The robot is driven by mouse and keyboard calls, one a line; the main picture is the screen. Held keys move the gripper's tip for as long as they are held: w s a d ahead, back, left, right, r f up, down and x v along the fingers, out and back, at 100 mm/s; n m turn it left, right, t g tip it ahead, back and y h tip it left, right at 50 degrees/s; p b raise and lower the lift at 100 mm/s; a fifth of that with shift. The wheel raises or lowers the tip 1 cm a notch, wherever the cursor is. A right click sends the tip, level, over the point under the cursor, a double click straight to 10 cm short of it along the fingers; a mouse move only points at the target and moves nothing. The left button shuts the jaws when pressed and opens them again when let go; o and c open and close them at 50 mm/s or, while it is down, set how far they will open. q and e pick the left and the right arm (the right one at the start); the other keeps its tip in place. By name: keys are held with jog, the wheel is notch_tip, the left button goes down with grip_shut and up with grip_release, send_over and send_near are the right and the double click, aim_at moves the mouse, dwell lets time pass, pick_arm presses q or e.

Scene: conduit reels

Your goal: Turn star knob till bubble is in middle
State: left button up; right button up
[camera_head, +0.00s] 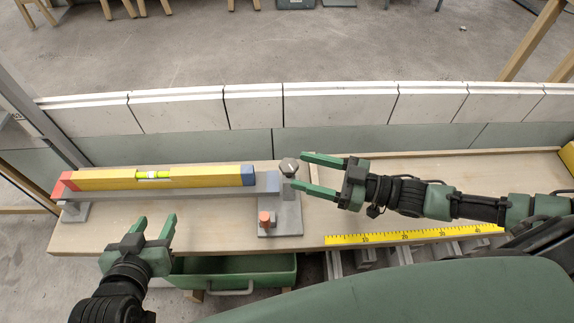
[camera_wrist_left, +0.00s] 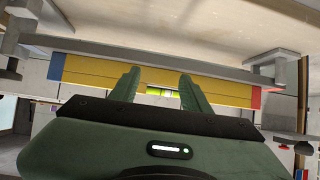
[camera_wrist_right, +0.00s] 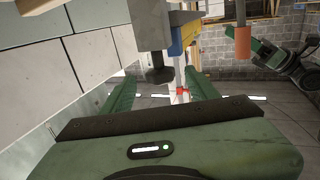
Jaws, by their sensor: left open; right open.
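A yellow spirit level (camera_head: 105,180) with a red and a blue end lies on a grey bar. Its green vial (camera_head: 153,175) is near the middle; it also shows in the left wrist view (camera_wrist_left: 160,92). The bubble is too small to place. The dark grey star knob (camera_head: 289,165) is at the bar's right end and also shows in the right wrist view (camera_wrist_right: 160,76). My right gripper (camera_head: 302,170) is open, its fingertips close to the knob's right side; contact cannot be told. My left gripper (camera_head: 155,221) is open and empty in front of the level.
An orange-topped post (camera_head: 265,218) stands on a grey plate in front of the knob. A yellow ruler (camera_head: 415,235) lies along the bench's front edge. A green drawer (camera_head: 235,272) is below. A low panelled wall (camera_head: 340,108) runs behind the bench.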

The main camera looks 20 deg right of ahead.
jog(key=b+x, duration=0.1)
jog(key=x, duration=0.6)
pick_arm(q)
jog(key=w+d+r+t+h, duration=0.1)
jog(key=w+r+t, duration=0.2)
jog(key=r, duration=0.3)
jog(key=shift+w+d+r+t, duration=0.25)
jog(key=shift+w+d+t, duration=0.15)
jog(key=shift+t, duration=0.2)
pick_arm(e)
jog(key=shift+w+a, duration=0.1)
jog(key=shift+a, duration=0.15)
